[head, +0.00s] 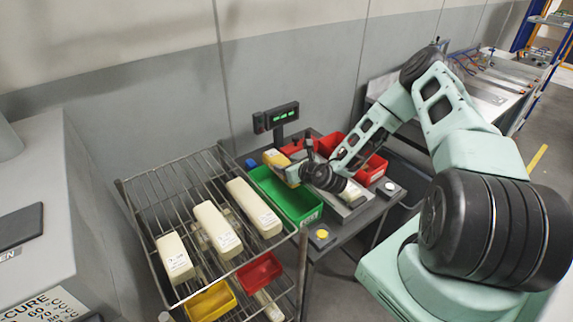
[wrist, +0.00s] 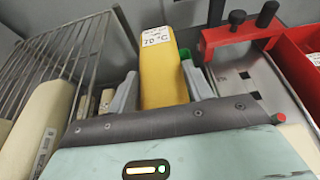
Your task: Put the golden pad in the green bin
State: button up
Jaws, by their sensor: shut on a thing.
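In the head view the pad's pale yellow end (head: 274,158) sticks out past my gripper (head: 288,170), over the far end of the green bin. The green bin (head: 284,200) stands on the dark table between the wire rack and the scale. Its visible floor looks bare. Only a little green shows behind the pad in the wrist view.
A wire rack (head: 150,203) with several cream blocks stands left of the green bin. Red bins (head: 372,170) and a display post (head: 277,117) stand beyond. A red clamp (wrist: 240,32) on a metal plate sits close right of the gripper in the wrist view.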

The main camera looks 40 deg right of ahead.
notch_tip(320, 180, down, 4)
jog(key=b, duration=0.4)
jog(key=shift+f, duration=0.25)
jog(key=shift+f+b, duration=1.4)
jog(key=shift+f, duration=2)
jog(key=o, duration=1.1)
jog(key=shift+b+v, duration=2.15)
jog(key=shift+v, duration=6.6)
jog(key=shift+s, duration=0.1)
